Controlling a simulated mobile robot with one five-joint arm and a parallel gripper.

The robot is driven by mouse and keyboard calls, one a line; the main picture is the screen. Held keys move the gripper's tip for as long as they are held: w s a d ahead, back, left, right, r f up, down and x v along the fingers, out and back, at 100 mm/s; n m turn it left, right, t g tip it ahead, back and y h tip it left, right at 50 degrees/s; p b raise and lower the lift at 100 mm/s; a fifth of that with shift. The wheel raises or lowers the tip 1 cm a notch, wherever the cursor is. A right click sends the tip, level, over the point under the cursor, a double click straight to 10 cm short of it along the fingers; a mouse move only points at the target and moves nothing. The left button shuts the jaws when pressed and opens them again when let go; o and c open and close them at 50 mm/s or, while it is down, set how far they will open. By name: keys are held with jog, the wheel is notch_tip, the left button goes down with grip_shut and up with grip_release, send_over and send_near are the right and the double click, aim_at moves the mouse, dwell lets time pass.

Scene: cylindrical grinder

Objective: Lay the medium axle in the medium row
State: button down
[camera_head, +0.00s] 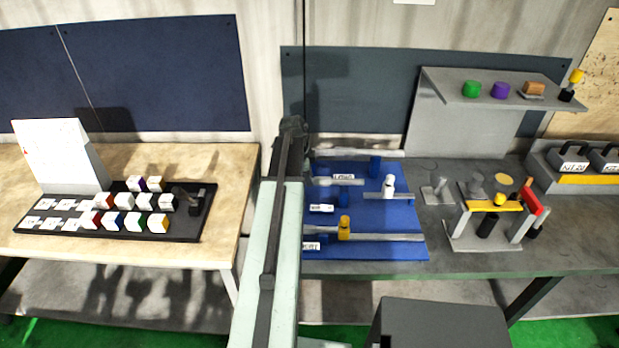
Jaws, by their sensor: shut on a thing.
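A blue rack (408,243) lies on the grey bench, right of my arm, with rows marked by small white labels too small to read. A long grey bar with a yellow collar (344,228) lies along the front row. A short grey bar with a white collar (388,185) is at the right of the middle. Another grey bar (336,181) lies left of it, and a longer plain bar (360,153) runs along the back. I cannot tell which is the medium axle. My pale green arm covers the rack's left side. My gripper's fingers do not show.
A grey fixture (483,240) with yellow and red parts stands right of the rack. Behind it is a shelf (455,98) with coloured pieces. At left, a wooden table (215,160) holds a black tray (197,228) of small blocks. A dark grey box (440,325) is in the foreground.

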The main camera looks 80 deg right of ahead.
notch_tip(320, 180, down, 3)
jog(key=shift+b, duration=0.9)
jog(key=shift+r, duration=0.2)
jog(key=shift+f, duration=0.1)
jog(key=c, duration=1.3)
grip_release()
jog(key=shift+o, duration=0.2)
jog(key=p+v, duration=1.2)
